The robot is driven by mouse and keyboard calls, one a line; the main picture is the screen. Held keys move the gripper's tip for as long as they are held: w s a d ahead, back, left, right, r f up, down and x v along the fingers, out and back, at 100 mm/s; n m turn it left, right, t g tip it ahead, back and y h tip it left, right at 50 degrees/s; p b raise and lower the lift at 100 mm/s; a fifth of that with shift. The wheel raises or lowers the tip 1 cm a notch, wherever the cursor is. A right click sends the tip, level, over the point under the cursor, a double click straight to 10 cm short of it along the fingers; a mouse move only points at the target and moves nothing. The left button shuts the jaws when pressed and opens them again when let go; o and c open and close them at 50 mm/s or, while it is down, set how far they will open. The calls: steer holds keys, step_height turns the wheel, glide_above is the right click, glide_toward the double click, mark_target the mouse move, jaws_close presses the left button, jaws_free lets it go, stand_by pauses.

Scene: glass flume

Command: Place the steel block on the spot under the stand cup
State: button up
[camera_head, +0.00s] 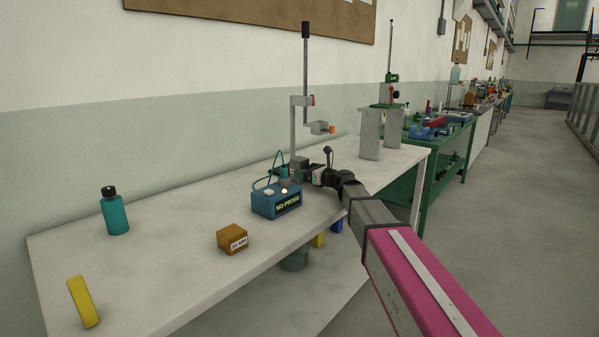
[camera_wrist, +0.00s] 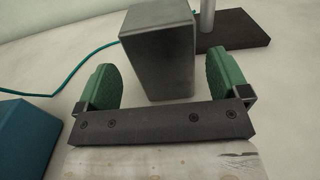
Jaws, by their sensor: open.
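The steel block (camera_wrist: 158,52) is a plain grey block standing on the white bench, seen close in the wrist view. My gripper (camera_wrist: 166,82) has two green fingers, spread wide. The block stands between and partly beyond them, with a gap on each side and no visible contact. In the head view my gripper (camera_head: 300,174) is low over the bench behind the blue box, and a grey block (camera_head: 299,162) shows beside it. The stand (camera_head: 305,75) has a tall rod and a side arm with a cup-like grey holder (camera_head: 319,128). The spot under it cannot be made out.
The blue box (camera_head: 276,201) with a lit display and teal cable is close to my gripper; the wrist view shows its edge (camera_wrist: 24,140). A dark stand base (camera_wrist: 235,32) lies behind the block.

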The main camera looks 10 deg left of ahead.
steer(key=x, duration=0.4)
steer(key=shift+w+a+r, duration=0.1)
steer(key=shift+w+a, duration=0.05)
steer(key=shift+w, duration=0.1)
steer(key=c, duration=1.7)
jaws_close()
steer(key=shift+r, duration=0.15)
